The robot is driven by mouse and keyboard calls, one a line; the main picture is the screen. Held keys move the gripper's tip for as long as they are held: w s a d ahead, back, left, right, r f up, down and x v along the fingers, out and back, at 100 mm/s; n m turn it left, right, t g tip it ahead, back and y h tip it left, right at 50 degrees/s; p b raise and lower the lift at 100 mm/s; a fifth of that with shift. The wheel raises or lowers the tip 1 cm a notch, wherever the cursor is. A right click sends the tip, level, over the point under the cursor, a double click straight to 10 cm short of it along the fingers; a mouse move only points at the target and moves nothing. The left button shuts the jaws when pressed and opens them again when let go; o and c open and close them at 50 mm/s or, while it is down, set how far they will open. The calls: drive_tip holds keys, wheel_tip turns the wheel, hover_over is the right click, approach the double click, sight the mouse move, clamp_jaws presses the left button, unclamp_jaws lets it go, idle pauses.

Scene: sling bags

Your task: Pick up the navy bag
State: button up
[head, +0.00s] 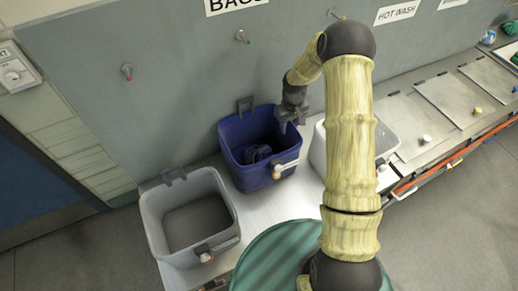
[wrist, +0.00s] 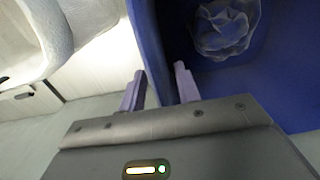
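The navy bag (head: 238,152) is an open, box-shaped blue container with a dark loop at its back rim and a tan knob on its front. It stands upright on the white bench, with a crumpled dark blue item (head: 258,155) inside. My gripper (head: 291,118) is at its right rim in the head view. In the wrist view, the fingers of my gripper (wrist: 159,88) are apart, with the upper edge of the navy bag's wall (wrist: 168,45) running between them. I cannot tell whether either finger touches the wall. The crumpled item (wrist: 222,28) shows inside.
A grey bag (head: 156,212) stands to the left, and a white bag (head: 318,150) close to the right, partly behind my arm. A green round surface (head: 265,262) lies in front. Pegs (head: 241,37) stick out of the wall behind.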

idle(0.4)
clamp_jaws()
idle(1.3)
